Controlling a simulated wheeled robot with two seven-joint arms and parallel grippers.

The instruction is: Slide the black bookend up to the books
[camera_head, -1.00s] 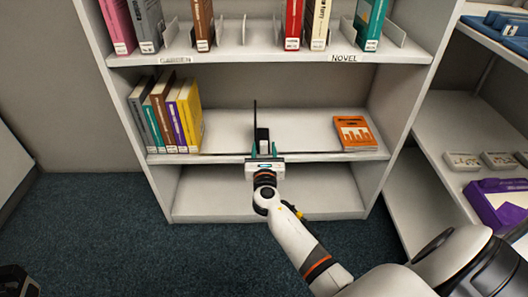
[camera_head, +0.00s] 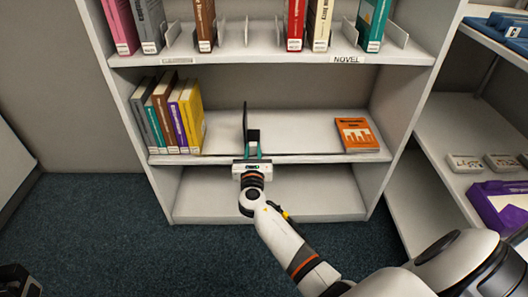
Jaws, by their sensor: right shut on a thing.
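The black bookend (camera_head: 245,122) stands upright on the middle shelf, seen nearly edge-on. My right gripper (camera_head: 252,153) is at the shelf's front edge, shut on the bookend, with its teal fingers at the bookend's sides. The row of books (camera_head: 189,115) leans at the left end of the same shelf, with grey, teal, brown, purple and yellow spines. A gap of bare shelf lies between the yellow book and the bookend.
An orange book (camera_head: 357,134) lies flat at the right of the middle shelf (camera_head: 300,130). The upper shelf (camera_head: 250,52) holds several books and metal dividers above my gripper. A side shelf at the right carries a purple thing (camera_head: 497,205). The lower shelf is empty.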

